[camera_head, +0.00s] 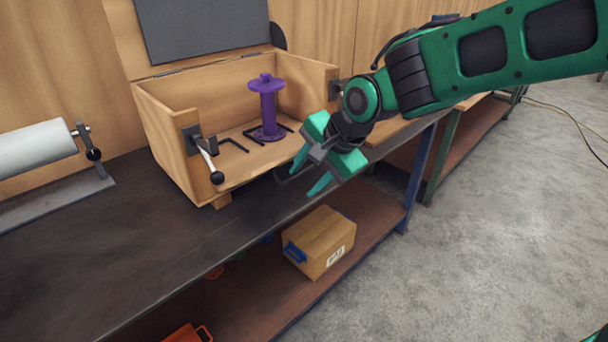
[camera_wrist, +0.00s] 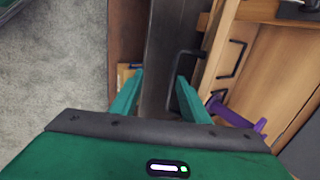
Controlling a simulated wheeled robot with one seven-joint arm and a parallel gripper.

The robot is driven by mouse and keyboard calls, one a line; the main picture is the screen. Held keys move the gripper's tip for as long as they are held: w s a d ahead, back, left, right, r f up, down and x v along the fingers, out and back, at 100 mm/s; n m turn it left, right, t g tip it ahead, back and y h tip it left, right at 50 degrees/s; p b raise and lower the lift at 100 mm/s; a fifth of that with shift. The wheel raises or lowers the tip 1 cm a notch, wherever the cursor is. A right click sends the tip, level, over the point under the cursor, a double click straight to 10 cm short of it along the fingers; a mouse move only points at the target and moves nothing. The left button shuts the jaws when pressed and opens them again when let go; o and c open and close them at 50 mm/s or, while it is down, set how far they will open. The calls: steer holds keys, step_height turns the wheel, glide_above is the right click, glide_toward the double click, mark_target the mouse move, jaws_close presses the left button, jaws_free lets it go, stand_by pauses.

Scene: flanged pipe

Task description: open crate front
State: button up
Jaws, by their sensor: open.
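The wooden crate (camera_head: 165,135) stands on the dark bench with its lid (camera_head: 205,30) raised at the back. Its inside shows from the front, and I cannot make out how the front panel lies. A purple flanged pipe (camera_head: 267,105) stands upright inside; it also shows in the wrist view (camera_wrist: 235,115). A dark handle (camera_wrist: 185,53) projects at the crate's front edge. My gripper (camera_head: 306,175) is open at that edge, its fingers pointing at the handle. In the wrist view the handle reaches close to the right fingertip; I cannot tell whether they touch.
A lever with a black knob (camera_head: 217,178) is at the crate's front left corner. Dark brackets (camera_head: 232,144) lie inside. A white roll on a stand (camera_head: 35,150) is at the left of the bench. A cardboard box (camera_head: 320,243) sits on the shelf below. Open floor lies right.

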steer(key=shift+o, duration=0.9)
steer(key=shift+d+f, duration=0.3)
steer(key=shift+d, duration=0.3)
steer(key=shift+d+f, duration=0.25)
steer(key=shift+d, duration=0.35)
steer(key=o, duration=0.7)
steer(key=shift+w+d+r+m, duration=0.1)
steer(key=shift+d+r+m, duration=0.15)
steer(key=shift+d, duration=0.45)
steer(key=shift+c, duration=0.2)
steer(key=shift+o, duration=1.4)
steer(key=shift+s+d+r, duration=0.2)
steer(key=shift+s+r, duration=0.05)
steer(key=shift+s, duration=0.1)
steer(key=shift+s+d+r, duration=0.3)
steer(key=shift+d, duration=0.15)
steer(key=c, duration=1.1)
steer(key=shift+s+d+r, duration=0.45)
steer(key=shift+s+r, duration=0.05)
steer(key=shift+s, duration=0.2)
steer(key=shift+s+d+r, duration=0.45)
steer(key=shift+s+d, duration=0.05)
steer(key=shift+s, duration=0.2)
steer(key=shift+s+d+r, duration=0.45)
steer(key=shift+s+r, duration=0.05)
steer(key=shift+s, duration=0.2)
steer(key=shift+r, duration=0.1)
steer(key=v, duration=1)
steer(key=shift+r, duration=0.3)
